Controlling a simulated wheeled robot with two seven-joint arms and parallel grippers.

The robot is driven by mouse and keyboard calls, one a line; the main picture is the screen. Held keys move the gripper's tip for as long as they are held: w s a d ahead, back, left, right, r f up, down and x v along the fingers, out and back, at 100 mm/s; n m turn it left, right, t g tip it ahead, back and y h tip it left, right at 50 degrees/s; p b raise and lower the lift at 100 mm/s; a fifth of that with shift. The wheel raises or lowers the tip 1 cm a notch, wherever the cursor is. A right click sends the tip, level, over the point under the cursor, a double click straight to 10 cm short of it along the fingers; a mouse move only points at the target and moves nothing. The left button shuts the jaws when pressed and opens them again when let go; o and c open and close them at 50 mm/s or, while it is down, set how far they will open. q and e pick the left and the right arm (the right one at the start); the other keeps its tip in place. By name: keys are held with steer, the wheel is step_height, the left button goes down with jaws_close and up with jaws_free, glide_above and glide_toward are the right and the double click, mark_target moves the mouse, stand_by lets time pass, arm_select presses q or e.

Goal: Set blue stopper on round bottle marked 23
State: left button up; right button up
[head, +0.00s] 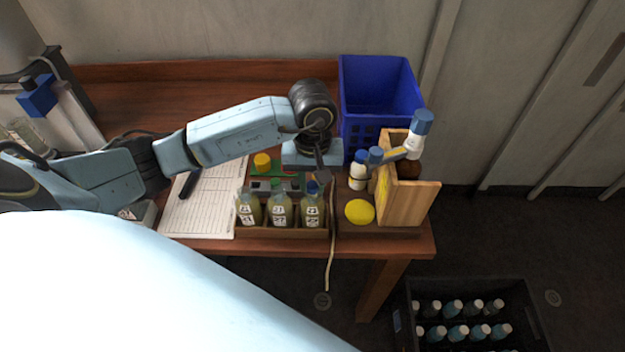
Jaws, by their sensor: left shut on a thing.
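The middle bottle (281,212) has a green stopper (277,184). The left bottle (249,211) shows no stopper that I can make out. My left gripper (321,178) points down and is shut on the blue stopper (312,187), at the mouth of the right bottle. I cannot tell whether the stopper is seated. My right gripper is not in view.
A clipboard sheet (200,208) lies left. A blue crate (350,126), a wooden stand (413,203), a white bottle (358,172) and a yellow disc (359,212) crowd the right.

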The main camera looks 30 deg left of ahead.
arm_select(q)
steer(key=shift+f+b, duration=0.3)
steer(key=shift+b, duration=0.8)
stand_by(1.6)
steer(key=o, duration=1.3)
steer(key=shift+r, duration=0.1)
steer(key=shift+r+p, duration=1.9)
steer(key=shift+r, duration=1.8)
